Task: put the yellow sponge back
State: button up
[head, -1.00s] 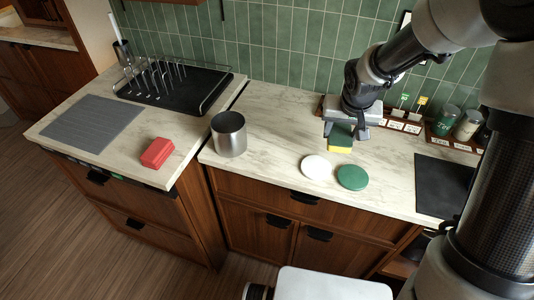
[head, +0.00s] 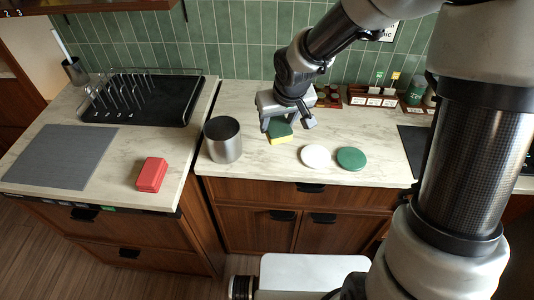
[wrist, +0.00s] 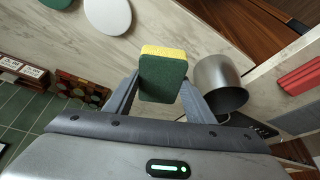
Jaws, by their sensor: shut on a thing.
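The yellow sponge (head: 281,138) has a dark green scouring side. It is held in my gripper (head: 287,124), above the right counter and to the right of the metal canister (head: 223,139). In the wrist view the sponge (wrist: 163,75) sits between the two fingers of my gripper (wrist: 160,95), its green face toward the camera and its yellow edge at the far end. The canister also shows in the wrist view (wrist: 220,82), beside the right finger. I cannot tell how high the sponge is above the counter.
A red block (head: 151,175) and a grey mat (head: 60,157) lie on the left counter, before a black rack (head: 142,98). A white disc (head: 315,156) and a green disc (head: 351,159) lie right of the sponge. Labelled holders (head: 375,99) stand along the tiled wall.

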aim_at(281, 135)
jog(key=shift+a+f, duration=0.15)
notch_tip(281, 135, down, 10)
jog(key=shift+r+b, duration=0.2)
jog(key=shift+b, duration=1)
jog(key=shift+f, duration=0.25)
jog(key=o, duration=1)
jog(key=shift+r, duration=0.1)
jog(key=shift+s+r, duration=0.1)
jog(key=shift+r, duration=0.45)
jog(key=p+v, duration=0.3)
jog(key=v, duration=0.8)
jog(key=shift+r, duration=0.1)
